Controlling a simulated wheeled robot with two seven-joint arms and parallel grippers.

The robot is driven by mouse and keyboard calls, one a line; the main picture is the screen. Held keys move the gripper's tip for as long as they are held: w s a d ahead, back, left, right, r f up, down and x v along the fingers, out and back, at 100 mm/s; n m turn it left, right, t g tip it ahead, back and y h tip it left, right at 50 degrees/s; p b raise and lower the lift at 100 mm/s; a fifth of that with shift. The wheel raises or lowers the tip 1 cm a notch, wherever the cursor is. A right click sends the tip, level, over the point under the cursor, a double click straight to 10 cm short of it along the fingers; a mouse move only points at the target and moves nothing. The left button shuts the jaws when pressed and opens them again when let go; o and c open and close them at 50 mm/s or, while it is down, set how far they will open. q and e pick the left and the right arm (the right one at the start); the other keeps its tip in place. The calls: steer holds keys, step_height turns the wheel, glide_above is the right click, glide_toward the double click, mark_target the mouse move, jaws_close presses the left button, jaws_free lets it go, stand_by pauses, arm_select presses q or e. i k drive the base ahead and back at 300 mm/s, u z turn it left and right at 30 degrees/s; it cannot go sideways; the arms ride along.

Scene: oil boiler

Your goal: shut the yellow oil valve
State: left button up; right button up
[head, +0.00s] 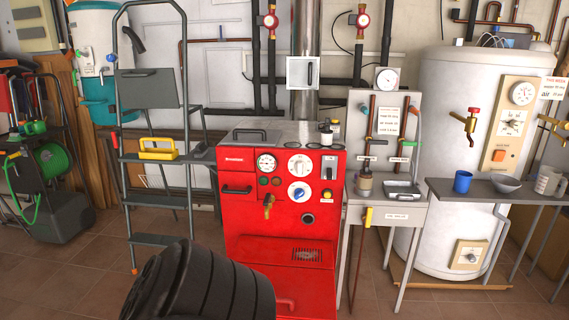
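A yellow lever (367,217), which looks like the yellow oil valve, hangs below the grey panel (408,219) to the right of the red boiler (283,225). The lever appears to point up and down, beside a thin pipe. It is small in the picture, so I cannot tell its exact setting. Neither of my grippers shows in the head view.
A large black ribbed object (200,285) fills the bottom left foreground, before the boiler. A grey ladder (155,120) stands left of the boiler. A white tank (455,150) and a side table (500,190) with cups stand right. Some tiled floor (370,300) shows clear.

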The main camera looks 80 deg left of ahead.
mark_target(367, 222)
steer(key=u, duration=2.65)
